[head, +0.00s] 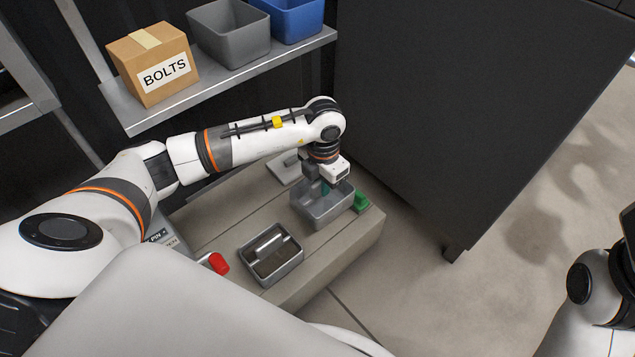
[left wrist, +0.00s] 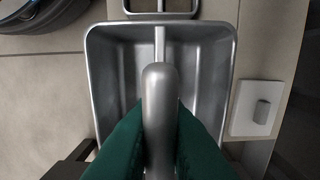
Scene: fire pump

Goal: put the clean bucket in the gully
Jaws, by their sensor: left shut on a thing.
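The clean bucket (head: 327,212) is a grey, empty metal tray-like bucket over the far right end of the beige plinth (head: 222,205). My left gripper (head: 325,185) is above it, with its green fingers (left wrist: 160,140) shut on the bucket's bar handle (left wrist: 160,100). The left wrist view looks down into its bare interior (left wrist: 200,70). I cannot tell whether its base touches the plinth. A second bucket (head: 291,240) with dark contents sits nearer me on the plinth. The gully is not clearly distinguishable. My right gripper is out of view.
A green block (head: 361,202) is close beside the clean bucket. A red piece (head: 218,263) is at the plinth's near left. A pale plate (head: 284,170) with a grey knob lies behind. A shelf (head: 235,73) holds a BOLTS box (head: 150,62) and bins. A dark cabinet (head: 460,90) stands right.

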